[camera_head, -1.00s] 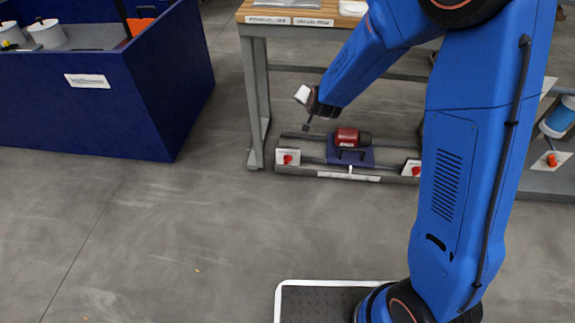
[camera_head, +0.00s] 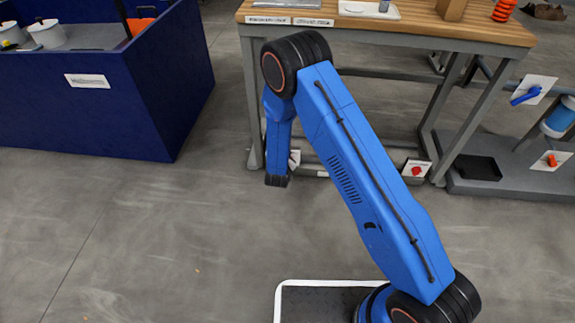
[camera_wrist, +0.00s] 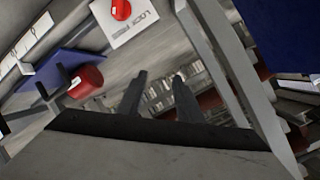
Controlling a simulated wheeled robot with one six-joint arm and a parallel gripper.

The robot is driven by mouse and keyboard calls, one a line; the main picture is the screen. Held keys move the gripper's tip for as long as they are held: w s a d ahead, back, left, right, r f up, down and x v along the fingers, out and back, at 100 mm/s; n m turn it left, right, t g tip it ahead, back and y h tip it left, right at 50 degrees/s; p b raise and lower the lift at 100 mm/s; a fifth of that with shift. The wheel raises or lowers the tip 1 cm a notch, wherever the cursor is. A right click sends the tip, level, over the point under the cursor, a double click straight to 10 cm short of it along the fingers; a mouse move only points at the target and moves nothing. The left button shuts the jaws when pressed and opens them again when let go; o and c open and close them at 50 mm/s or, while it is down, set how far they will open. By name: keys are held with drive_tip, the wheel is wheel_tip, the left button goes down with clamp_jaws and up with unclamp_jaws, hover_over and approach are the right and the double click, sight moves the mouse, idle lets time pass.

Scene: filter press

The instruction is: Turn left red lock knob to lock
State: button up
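The left red lock knob (camera_wrist: 121,9) sits on a white plate (camera_wrist: 132,22) lettered "LOCK" and "FREE" at the top of the wrist view, partly cut off by its edge. In the head view my arm hides this knob; only a strip of its white plate (camera_head: 295,158) shows. My gripper (camera_wrist: 159,78) has two dark fingers with a clear gap and nothing between them. The fingers appear below the knob in the picture, apart from it. In the head view my wrist hangs in front of the left plate; the fingers are hidden.
A second red knob (camera_head: 416,171) on a white plate is at the right of the bench's lower frame. A red cylinder (camera_wrist: 86,82) on a blue base shows in the wrist view. The bench (camera_head: 470,44) stands above. A blue bin (camera_head: 150,100) is left; the floor between is clear.

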drive_tip(key=s+f+t, duration=0.2)
drive_tip(key=s+f, duration=0.4)
drive_tip(key=f, duration=0.3)
drive_tip(key=s+f+t, duration=0.2)
drive_tip(key=s+f, duration=0.4)
drive_tip(key=f, duration=0.3)
drive_tip(key=w+d, duration=0.1)
drive_tip(key=w, duration=1.6)
drive_tip(key=shift+d+f+n+h, duration=0.2)
drive_tip(key=shift+d+n+h, duration=0.1)
drive_tip(key=shift+n+h, duration=0.1)
drive_tip(key=shift+w, duration=0.1)
drive_tip(key=shift+c, duration=0.6)
clamp_jaws()
